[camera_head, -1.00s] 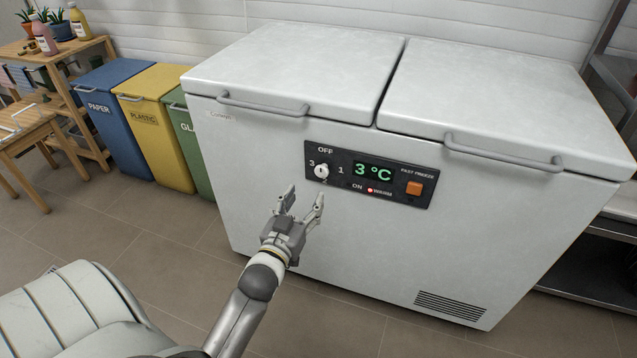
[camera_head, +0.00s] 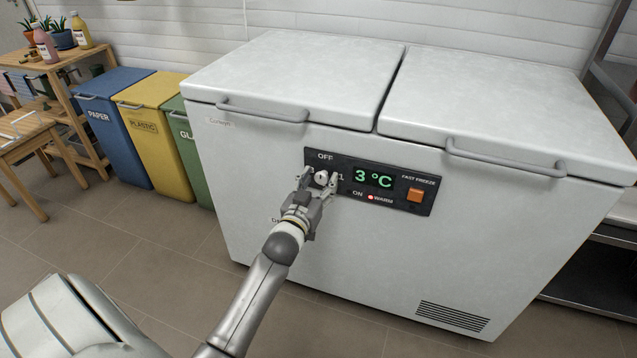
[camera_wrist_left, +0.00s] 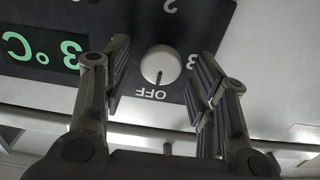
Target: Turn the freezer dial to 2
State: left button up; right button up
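The freezer dial (camera_head: 321,177) is a small white round knob on the black control panel (camera_head: 390,199) on the freezer's front. The display reads 3 °C and a red lamp reads WARM. My left gripper (camera_head: 319,177) is open at the panel, with one finger on each side of the dial. In the left wrist view the dial (camera_wrist_left: 158,65) sits between the two open fingers (camera_wrist_left: 158,82), with a gap on both sides. That view is upside down; the dial's dark mark points toward OFF. My right gripper is not in view.
The white chest freezer (camera_head: 350,255) has two lids with grey handles. An orange FAST FREEZE button (camera_head: 415,195) is right of the display. Blue, yellow and green bins (camera_head: 158,140) and a wooden shelf stand at the left. The floor in front is clear.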

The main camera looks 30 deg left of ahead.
pick_arm(q)
jog(key=c, duration=1)
jog(key=shift+o, duration=0.2)
